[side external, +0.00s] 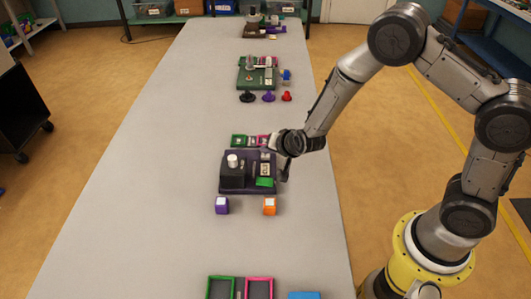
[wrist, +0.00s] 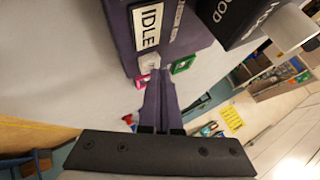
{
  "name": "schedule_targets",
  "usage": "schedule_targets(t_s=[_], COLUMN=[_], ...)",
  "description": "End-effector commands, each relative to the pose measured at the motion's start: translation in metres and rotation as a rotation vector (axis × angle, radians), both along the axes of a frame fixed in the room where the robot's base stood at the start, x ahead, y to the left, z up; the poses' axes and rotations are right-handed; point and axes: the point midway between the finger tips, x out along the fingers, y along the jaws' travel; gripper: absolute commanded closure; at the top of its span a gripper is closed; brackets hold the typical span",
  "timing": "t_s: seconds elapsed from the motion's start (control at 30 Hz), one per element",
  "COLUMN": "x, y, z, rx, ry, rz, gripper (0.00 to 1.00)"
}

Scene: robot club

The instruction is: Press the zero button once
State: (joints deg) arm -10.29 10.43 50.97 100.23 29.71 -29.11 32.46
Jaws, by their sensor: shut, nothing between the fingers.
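A dark purple station (side external: 228,190) stands on the table in the side view, with a black box (side external: 232,178) topped by a white cylinder (side external: 232,160). In the wrist view its purple panel (wrist: 185,42) carries an IDLE display (wrist: 149,22). A small pale square (wrist: 148,62), seemingly a button, shows at the panel's edge, right by my fingertips. I cannot read a zero mark on it. My gripper (wrist: 155,72) is shut and empty, its tips close to that square; contact cannot be told. In the side view my wrist is at the station's right side.
A green station (side external: 245,80) stands further back. The table's left side is clear.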

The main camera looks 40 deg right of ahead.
Motion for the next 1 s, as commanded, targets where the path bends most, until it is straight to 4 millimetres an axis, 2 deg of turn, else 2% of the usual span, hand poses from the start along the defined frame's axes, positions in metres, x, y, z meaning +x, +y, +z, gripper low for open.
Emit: schedule_targets(t_s=[0.57,1.0], x=[-0.001,-0.001], y=[0.000,0.000], z=[-0.003,0.016], rx=[0.000,0.000], ry=[0.003,0.002], rz=[0.001,0.001], gripper=[1.00,1.00])
